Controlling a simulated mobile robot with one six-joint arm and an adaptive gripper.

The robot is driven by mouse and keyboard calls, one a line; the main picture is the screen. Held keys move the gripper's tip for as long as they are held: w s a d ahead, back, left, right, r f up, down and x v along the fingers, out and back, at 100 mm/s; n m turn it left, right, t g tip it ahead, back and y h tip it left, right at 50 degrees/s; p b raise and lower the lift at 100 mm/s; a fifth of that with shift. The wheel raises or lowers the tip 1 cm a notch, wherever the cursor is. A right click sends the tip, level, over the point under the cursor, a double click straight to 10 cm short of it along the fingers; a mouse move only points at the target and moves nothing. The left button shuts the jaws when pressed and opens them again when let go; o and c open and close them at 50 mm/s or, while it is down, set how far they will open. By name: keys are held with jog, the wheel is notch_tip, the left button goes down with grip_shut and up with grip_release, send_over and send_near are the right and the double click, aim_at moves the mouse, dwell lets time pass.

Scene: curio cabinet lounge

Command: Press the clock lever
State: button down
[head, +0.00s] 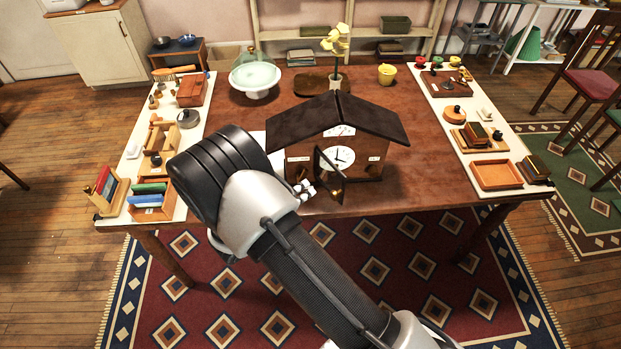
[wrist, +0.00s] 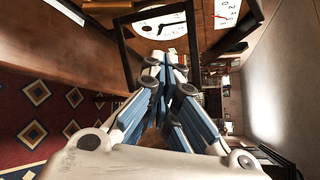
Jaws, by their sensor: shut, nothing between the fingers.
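A brown house-shaped clock (head: 297,165) with a dark gabled roof stands near the front edge of the table. Its round white dial (head: 344,154) faces me and also shows in the wrist view (wrist: 178,25). A dark-framed door (head: 320,170) stands swung open in front of the dial. My gripper (wrist: 165,62) is shut and empty, its fingertips pointing at the clock just below the dial. In the head view, only its tips (head: 306,189) show beside the clock's lower left front. I cannot make out the lever; contact cannot be told.
The brown table (head: 236,116) has pale side strips crowded with small objects. A glass-domed stand (head: 256,76), a yellow fan-like ornament (head: 336,42) and a yellow pot (head: 387,74) stand behind the clock. Bare table lies right of the clock.

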aim_at(302, 174)
jog(key=a+f+n, duration=0.1)
jog(key=f+n, duration=0.1)
jog(key=a+f+n+t+y, duration=0.1)
jog(key=a+f, duration=0.1)
jog(key=shift+a+f+n+t, duration=0.1)
jog(key=shift+f+n+t, duration=0.05)
jog(key=shift+n+t, duration=0.2)
jog(key=b+x, duration=0.2)
jog(key=x, duration=0.7)
jog(key=shift+w+d+f, duration=0.2)
jog(key=shift+w, duration=0.15)
